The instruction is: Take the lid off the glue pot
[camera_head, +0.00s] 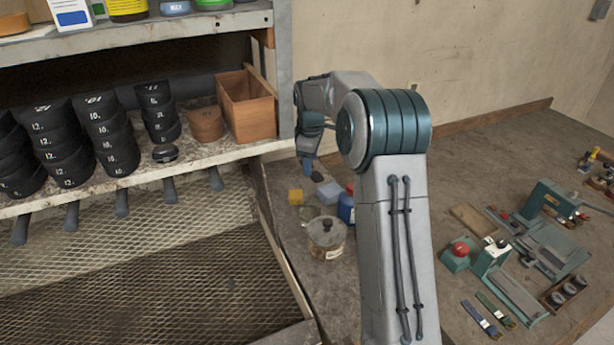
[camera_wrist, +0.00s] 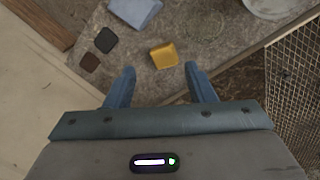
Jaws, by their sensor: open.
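The glue pot (camera_head: 327,246) is a squat, pale jar with a label, upright on the bench in the head view. Its grey lid (camera_head: 336,230) with a dark knob sits on top. In the wrist view, a pale round form (camera_wrist: 272,8) cut off at the top right edge may be the pot; I cannot tell. My gripper (camera_head: 307,165) is behind the pot in the head view, apart from it and partly hidden. In the wrist view its blue fingers (camera_wrist: 159,69) are spread, with a yellow block beyond the tips and nothing held.
The yellow block (camera_head: 295,196), a grey-blue block (camera_head: 329,192) and a blue bottle with a red cap (camera_head: 347,205) lie near the pot. A shelf (camera_head: 225,155) with black stacks and a wooden box (camera_head: 247,105) stands left. Green machines (camera_head: 548,202) occupy the right bench.

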